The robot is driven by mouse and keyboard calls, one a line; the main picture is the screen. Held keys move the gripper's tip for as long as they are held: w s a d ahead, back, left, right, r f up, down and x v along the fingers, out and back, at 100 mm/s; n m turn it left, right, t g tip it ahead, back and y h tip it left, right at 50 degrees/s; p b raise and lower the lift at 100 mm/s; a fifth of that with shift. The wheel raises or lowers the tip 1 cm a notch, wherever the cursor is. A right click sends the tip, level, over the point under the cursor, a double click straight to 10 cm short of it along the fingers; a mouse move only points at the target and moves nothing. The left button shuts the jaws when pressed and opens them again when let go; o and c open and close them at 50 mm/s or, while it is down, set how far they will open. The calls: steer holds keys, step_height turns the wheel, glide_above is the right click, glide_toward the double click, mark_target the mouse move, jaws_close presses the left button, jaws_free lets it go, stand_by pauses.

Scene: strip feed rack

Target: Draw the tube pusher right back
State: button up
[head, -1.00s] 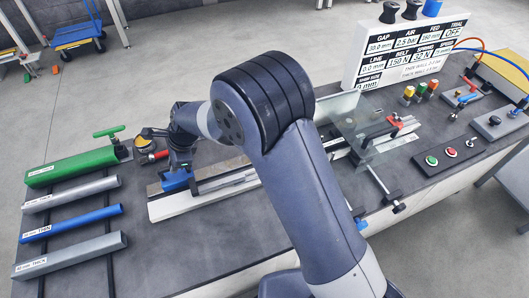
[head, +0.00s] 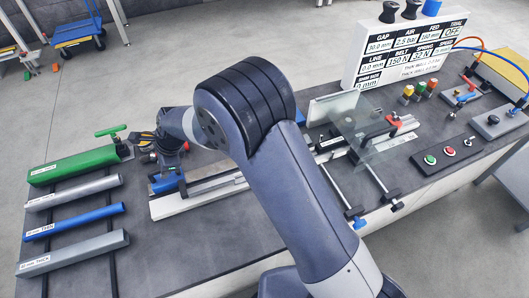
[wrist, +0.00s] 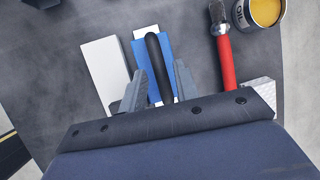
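The tube pusher shows in the head view as a blue block (head: 168,183) near the left end of a long white and grey rail. In the wrist view it is a blue block (wrist: 150,52) with a raised black handle (wrist: 154,65). My gripper (wrist: 160,80) is above the block with one finger on each side of the handle. Blue shows between the handle and the right finger, so the fingers look open around it. In the head view my gripper (head: 163,166) is dark and partly covers the block. My arm hides the middle of the rail.
A red-handled tool (wrist: 226,62) and an oil tin (wrist: 263,12) lie right of the block in the wrist view. Several labelled tubes, one blue (head: 75,222), lie at the left of the bench. A clear guard (head: 368,130) stands over the rail's right part.

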steer(key=shift+o, duration=0.5)
steer(key=shift+r, duration=0.1)
steer(key=p+v, duration=0.3)
steer(key=v, duration=0.3)
steer(key=shift+f, duration=0.2)
steer(key=b+x, duration=0.1)
steer(key=x, duration=0.1)
steer(key=b+x, duration=0.2)
steer(key=x, duration=0.1)
steer(key=shift+w+d+f, duration=0.15)
steer(key=shift+w+f, duration=0.1)
steer(key=shift+f, duration=0.2)
steer(key=shift+w+d+r+b, duration=0.15)
steer(key=shift+d+b, duration=0.15)
steer(key=shift+d, duration=0.2)
steer(key=shift+a, duration=0.1)
